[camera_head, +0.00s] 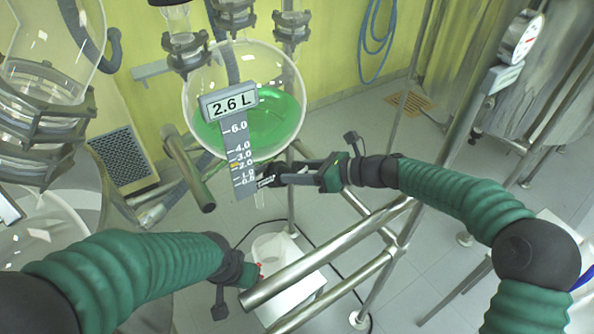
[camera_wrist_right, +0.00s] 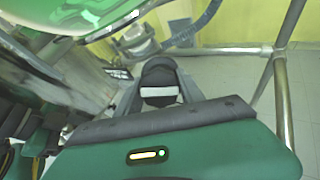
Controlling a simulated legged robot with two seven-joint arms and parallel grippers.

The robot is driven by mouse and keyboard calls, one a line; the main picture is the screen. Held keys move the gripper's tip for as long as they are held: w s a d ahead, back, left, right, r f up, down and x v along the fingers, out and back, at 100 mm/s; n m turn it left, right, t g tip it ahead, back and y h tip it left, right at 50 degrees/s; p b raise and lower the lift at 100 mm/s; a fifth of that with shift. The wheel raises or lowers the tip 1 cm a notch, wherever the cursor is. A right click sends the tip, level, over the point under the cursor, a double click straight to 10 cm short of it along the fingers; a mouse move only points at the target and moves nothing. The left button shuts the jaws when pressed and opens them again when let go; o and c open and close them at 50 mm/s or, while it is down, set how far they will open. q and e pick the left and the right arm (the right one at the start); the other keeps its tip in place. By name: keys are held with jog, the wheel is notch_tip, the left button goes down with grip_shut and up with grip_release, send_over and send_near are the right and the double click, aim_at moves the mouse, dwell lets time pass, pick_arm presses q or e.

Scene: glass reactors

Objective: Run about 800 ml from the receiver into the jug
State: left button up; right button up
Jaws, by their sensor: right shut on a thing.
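The receiver (camera_head: 280,77) is a round glass vessel with green liquid in its lower part. Its display (camera_head: 229,104) reads 2.6 L above a scale strip. My right gripper (camera_head: 268,179) is at the outlet under the receiver. In the wrist view it is shut on a dark rounded valve handle (camera_wrist_right: 158,76) with a white band. A clear outlet tube (camera_head: 261,199) hangs below; I see no green in it. The pale jug (camera_head: 272,247) stands beneath, partly hidden by a rail. My left gripper is beside the jug, its fingers hidden behind its wrist, with a small red part showing.
Steel frame rails (camera_head: 330,250) cross in front of the jug and between my arms. A white surface (camera_head: 295,297) lies under the jug. Other glass vessels stand at the left. A pressure gauge (camera_head: 521,38) and steel tanks are at the right.

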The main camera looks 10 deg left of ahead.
jog(key=shift+w+d, duration=0.1)
jog(key=shift+d, duration=0.05)
jog(key=n+g, duration=0.1)
jog(key=n, duration=0.5)
jog(key=shift+p, duration=0.35)
jog(key=n+g, duration=0.1)
jog(key=n, duration=0.5)
jog(key=shift+w+n, duration=0.1)
jog(key=shift+n, duration=0.3)
jog(key=shift+o, duration=0.2)
jog(key=n+h+b, duration=0.1)
jog(key=n, duration=0.5)
jog(key=shift+n, duration=0.3)
jog(key=n+b, duration=0.1)
jog(key=n, duration=0.4)
jog(key=shift+d+r+h, duration=0.1)
jog(key=shift+h, duration=0.3)
jog(key=shift+c, duration=0.2)
jog(key=shift+n, duration=0.3)
